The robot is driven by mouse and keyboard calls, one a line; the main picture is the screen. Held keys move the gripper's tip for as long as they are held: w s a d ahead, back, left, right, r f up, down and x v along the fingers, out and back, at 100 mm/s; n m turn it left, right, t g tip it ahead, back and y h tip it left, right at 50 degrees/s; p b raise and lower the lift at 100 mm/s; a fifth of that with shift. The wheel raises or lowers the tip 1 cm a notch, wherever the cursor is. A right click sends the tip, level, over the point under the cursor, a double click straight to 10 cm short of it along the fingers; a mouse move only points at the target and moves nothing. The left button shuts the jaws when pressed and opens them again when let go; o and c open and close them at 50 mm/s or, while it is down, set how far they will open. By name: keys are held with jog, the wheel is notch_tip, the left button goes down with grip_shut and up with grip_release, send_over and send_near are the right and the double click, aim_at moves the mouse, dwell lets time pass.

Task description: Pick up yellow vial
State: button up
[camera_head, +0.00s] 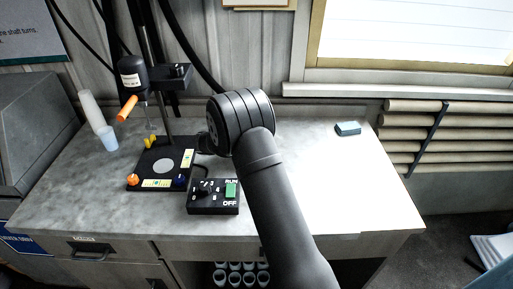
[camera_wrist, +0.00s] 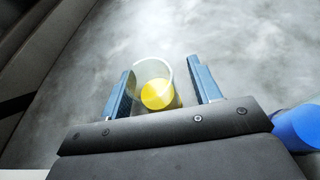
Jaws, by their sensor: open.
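The yellow vial (camera_wrist: 157,93) shows in the wrist view as a clear, round-rimmed container with a bright yellow disc inside. It sits between the two blue fingers of my gripper (camera_wrist: 163,88). The vial's lower part is partly hidden by the gripper body. In the head view my arm covers the middle of the bench and hides my gripper, and I cannot make out the vial there for certain.
A blue rounded object (camera_wrist: 298,127) lies beside my gripper at the wrist view's right edge. The disperser stand (camera_head: 160,170), a control box (camera_head: 213,197) and stacked cups (camera_head: 92,112) stand left of my arm.

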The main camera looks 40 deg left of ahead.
jog(key=c, duration=1.1)
jog(key=shift+o, duration=0.2)
jog(key=shift+r, duration=0.1)
